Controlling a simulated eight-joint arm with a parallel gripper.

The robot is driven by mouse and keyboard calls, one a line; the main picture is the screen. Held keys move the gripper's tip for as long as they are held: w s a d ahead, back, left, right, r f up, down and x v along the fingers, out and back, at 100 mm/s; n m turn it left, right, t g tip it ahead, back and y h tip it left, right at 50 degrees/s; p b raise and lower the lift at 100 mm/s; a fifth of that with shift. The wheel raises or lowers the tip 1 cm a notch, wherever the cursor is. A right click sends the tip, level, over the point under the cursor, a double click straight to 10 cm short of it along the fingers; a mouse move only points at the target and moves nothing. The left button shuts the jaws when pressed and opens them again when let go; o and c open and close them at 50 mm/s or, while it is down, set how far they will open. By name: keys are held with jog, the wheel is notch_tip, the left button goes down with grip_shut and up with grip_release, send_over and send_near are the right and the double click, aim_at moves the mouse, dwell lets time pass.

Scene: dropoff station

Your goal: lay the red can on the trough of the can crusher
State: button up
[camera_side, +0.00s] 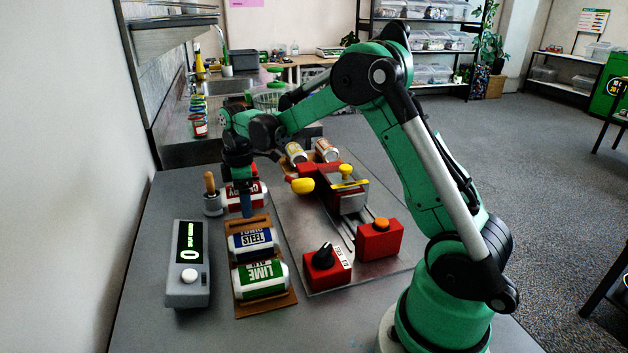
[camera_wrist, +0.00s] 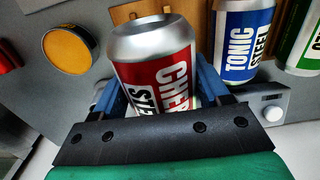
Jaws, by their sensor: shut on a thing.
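The red can (camera_side: 260,194), with silver ends and white lettering, lies on its side at the far end of the wooden rack. My gripper (camera_side: 240,205) points down over it, shut on the can, with blue fingers at its sides. In the wrist view the can (camera_wrist: 155,70) sits between the fingers. I cannot tell whether it still touches the rack. The can crusher (camera_side: 347,198), red and grey with yellow knobs, stands to the right of the can on a grey plate. Its trough is partly hidden in the side view.
The wooden rack (camera_side: 240,311) holds a blue can (camera_side: 253,242) and a green can (camera_side: 260,278). A grey counter box (camera_side: 188,268) stands left. A wooden-handled tool (camera_side: 210,196) stands close beside my gripper. Red control boxes (camera_side: 379,242) sit on the plate's near end. Two cans lie behind the crusher.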

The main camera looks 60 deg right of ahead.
notch_tip(320, 180, up, 13)
jog(key=s+d+m, duration=0.5)
jog(key=s+m, duration=0.4)
jog(key=s, duration=0.2)
jog(key=s+d+m, duration=0.5)
jog(key=s+m, duration=0.4)
jog(key=s, duration=0.2)
jog(key=shift+t+y, duration=0.3)
jog(key=shift+w+f, duration=0.2)
jog(key=shift+f, duration=4.15)
jog(key=shift+w+f, duration=0.15)
jog(key=shift+f, duration=4.2)
jog(key=shift+d, duration=0.1)
jog(key=o, duration=0.9)
jog(key=shift+c, duration=0.2)
